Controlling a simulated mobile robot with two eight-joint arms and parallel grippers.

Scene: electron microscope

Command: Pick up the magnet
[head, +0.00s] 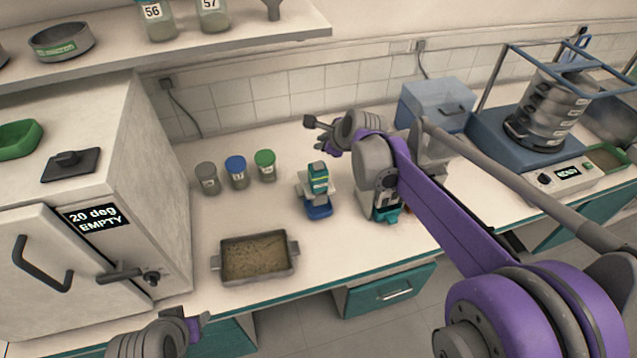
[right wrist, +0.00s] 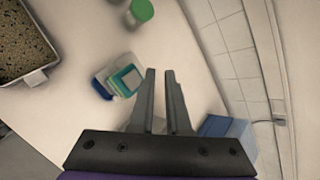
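I cannot tell for sure which thing is the magnet. A small blue-based device (head: 318,211) with a white plate and a teal-and-yellow striped upper part stands on the bench; the right wrist view shows it as blue, white and teal squares (right wrist: 122,82). My right gripper (head: 316,135) is above the back of the bench, beyond the device. In the right wrist view its two dark fingers (right wrist: 160,95) are parallel with a narrow empty gap, the device left of them. My left gripper (head: 195,328) is at the bottom edge, its fingers mostly hidden.
Grey, blue and green-lidded jars (head: 236,172) stand left of the device. A metal tray of soil (head: 256,238) is at the bench's front. A sieve shaker (head: 552,115) stands at right. My right arm hides part of the bench.

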